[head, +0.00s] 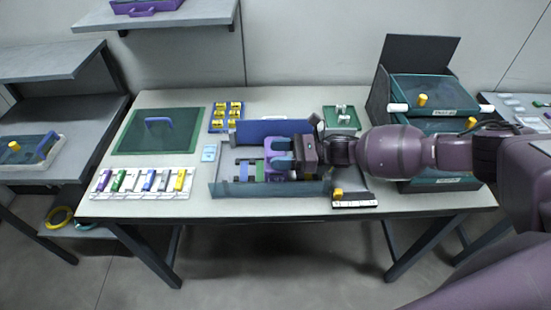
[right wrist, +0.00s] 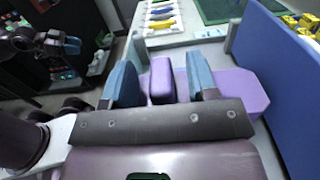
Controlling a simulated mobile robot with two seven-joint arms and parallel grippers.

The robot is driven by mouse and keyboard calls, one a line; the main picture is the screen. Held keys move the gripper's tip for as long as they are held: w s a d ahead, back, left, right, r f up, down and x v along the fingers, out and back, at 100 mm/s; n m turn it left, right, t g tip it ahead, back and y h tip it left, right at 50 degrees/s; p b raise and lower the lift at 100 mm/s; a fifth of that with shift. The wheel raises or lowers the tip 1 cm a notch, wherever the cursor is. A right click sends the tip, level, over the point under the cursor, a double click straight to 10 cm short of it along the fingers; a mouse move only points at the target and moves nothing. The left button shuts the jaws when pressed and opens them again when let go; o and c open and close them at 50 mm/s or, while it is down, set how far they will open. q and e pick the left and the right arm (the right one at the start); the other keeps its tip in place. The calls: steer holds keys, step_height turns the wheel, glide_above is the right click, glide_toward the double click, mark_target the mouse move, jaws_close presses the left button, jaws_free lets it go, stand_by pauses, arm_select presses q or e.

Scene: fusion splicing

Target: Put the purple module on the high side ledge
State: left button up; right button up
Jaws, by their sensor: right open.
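The purple module (head: 270,148) sits in an open grey-walled case (head: 215,180) on the main table. In the right wrist view the purple module (right wrist: 161,85) has an upright block and a flat plate. My right gripper (head: 284,153) is open, with a blue finger on each side of the block. Gaps show beside the block. A bare high grey ledge (head: 45,62) is at the left side. A higher wall shelf (head: 200,14) holds a purple case (head: 145,6). A dark gripper, seemingly my left (right wrist: 65,45), shows small in the right wrist view; its jaws are unclear.
A white rack (head: 140,194) of coloured pieces and a green mat (head: 135,143) lie left of the case. A blue panel (head: 270,130) stands behind the module. Green drawers (head: 435,90) stand right. A lower left shelf holds a tray (head: 28,150).

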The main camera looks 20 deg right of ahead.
steer(key=c, duration=0.4)
jaws_close()
steer(key=shift+r, duration=0.6)
step_height(320, 180, up, 19)
steer(key=p, duration=0.1)
